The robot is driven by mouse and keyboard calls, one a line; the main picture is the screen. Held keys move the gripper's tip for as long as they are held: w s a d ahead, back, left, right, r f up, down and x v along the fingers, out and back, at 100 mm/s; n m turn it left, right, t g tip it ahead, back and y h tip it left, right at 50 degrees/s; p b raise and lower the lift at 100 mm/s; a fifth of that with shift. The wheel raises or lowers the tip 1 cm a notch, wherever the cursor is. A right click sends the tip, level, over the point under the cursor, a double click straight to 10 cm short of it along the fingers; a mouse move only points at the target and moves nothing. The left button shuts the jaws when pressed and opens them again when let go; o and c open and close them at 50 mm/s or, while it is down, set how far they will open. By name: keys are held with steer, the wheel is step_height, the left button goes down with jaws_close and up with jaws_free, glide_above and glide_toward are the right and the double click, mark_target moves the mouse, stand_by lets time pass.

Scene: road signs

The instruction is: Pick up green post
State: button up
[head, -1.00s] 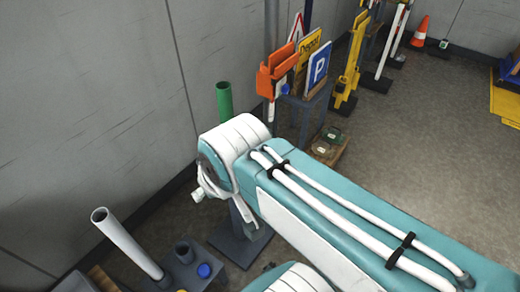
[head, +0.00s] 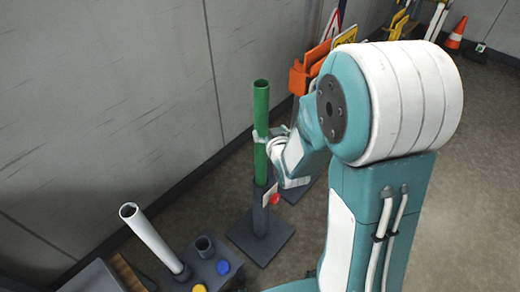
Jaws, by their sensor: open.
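The green post (head: 261,103) is an upright hollow tube. Its lower end stands in a dark grey socket on a square base plate (head: 276,243). My gripper (head: 262,138) is open at the post's middle, reaching it from the right. A pale finger shows across or beside the post. I cannot tell whether the fingers touch it. My arm hides part of the area to the right of the post.
A white tube (head: 147,238) leans at the lower left beside a grey block with a short empty socket (head: 204,246) and blue and yellow caps. An orange barrier piece (head: 307,72) and signs stand behind. A grey wall (head: 110,110) runs along the left.

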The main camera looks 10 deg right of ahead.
mark_target(263, 126)
step_height(263, 126, down, 6)
steer(key=t, duration=0.3)
steer(key=w, duration=0.5)
steer(key=shift+a+r, duration=0.1)
steer(key=shift+a, duration=0.1)
steer(key=w, duration=0.5)
steer(key=shift+w+d+r, duration=0.1)
steer(key=shift+d+r, duration=0.05)
steer(key=c, duration=1.3)
